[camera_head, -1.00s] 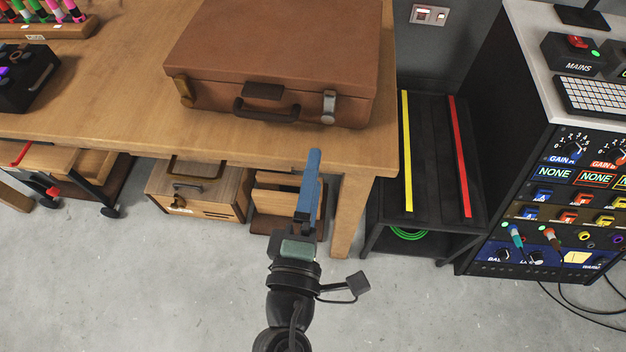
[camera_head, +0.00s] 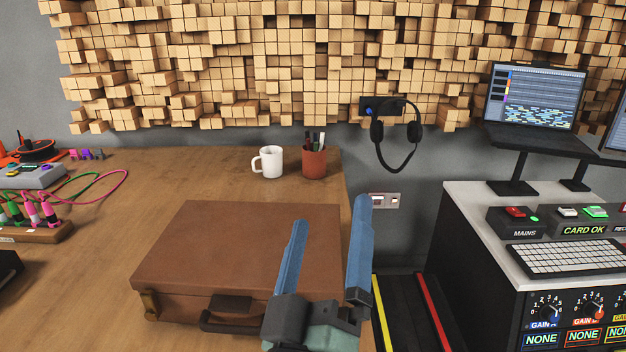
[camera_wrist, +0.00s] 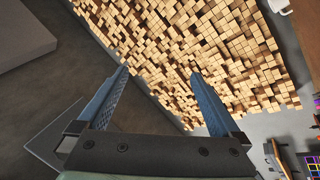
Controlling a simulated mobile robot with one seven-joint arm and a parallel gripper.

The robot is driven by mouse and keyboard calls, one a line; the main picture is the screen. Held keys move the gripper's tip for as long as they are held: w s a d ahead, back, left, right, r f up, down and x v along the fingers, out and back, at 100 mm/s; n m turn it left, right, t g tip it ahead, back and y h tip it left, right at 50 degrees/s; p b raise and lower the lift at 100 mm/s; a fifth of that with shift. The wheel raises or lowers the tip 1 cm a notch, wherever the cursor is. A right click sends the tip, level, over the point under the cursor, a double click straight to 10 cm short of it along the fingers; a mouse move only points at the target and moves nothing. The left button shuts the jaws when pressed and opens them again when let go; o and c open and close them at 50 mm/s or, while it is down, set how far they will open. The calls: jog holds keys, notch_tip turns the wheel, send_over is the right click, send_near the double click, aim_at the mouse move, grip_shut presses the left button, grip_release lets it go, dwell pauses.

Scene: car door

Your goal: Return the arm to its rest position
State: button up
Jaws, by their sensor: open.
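My gripper (camera_head: 330,232) shows at the lower middle of the head view, its two blue fingers apart and pointing up. In that view it overlaps the right part of a closed brown case (camera_head: 235,245) on the wooden table. In the wrist view my gripper (camera_wrist: 160,75) has its fingers spread with nothing between them. The wood block wall (camera_wrist: 215,50) fills much of the view beyond them. I cannot tell the exact gap between the gripper and the case.
The wooden table (camera_head: 90,255) carries a white mug (camera_head: 268,162) and a red pen cup (camera_head: 314,162) at the back. A headset (camera_head: 396,135) hangs on the wall. A black stand with yellow and red strips (camera_head: 405,315) and a console (camera_head: 470,240) stand to the right.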

jog(key=s+a+r+m+t+y, duration=0.1)
jog(key=s+r+m+t+y, duration=0.2)
jog(key=r, duration=1)
jog(key=s+r+m+t+y, duration=0.1)
jog(key=s+r+m+t, duration=0.3)
jog(key=r, duration=0.8)
notch_tip(320, 180, up, 22)
jog(key=n+g+p, duration=0.1)
jog(key=p, duration=2.1)
jog(key=shift+s+a+g, duration=0.25)
jog(key=shift+s+g, duration=0.05)
jog(key=shift+s, duration=0.1)
jog(key=shift+f, duration=0.1)
